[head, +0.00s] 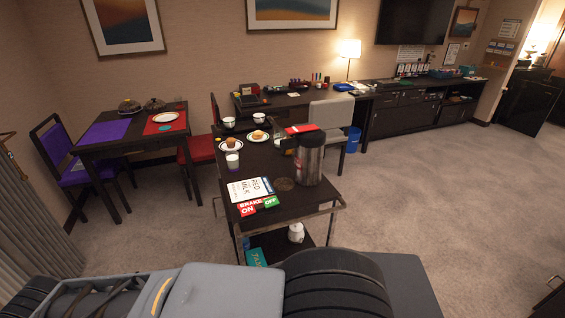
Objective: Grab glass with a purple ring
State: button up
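A glass (232,162) with white contents stands upright on the dark cart (270,207), left of a large metal jug (308,158). It is too small to tell whether it has a purple ring. I can make out no other glass with a purple ring. My gripper is not in view; only grey and black parts of my own body show along the bottom edge.
The cart also holds two plates of food (256,136), a printed card (250,189) and red and green brake signs (270,202). A table with purple and red mats (105,131) stands left. A desk (290,107) is behind. Carpet (430,180) is clear right.

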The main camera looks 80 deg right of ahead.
aim_at(233, 162)
jog(key=z, duration=2.15)
jog(key=i, duration=1)
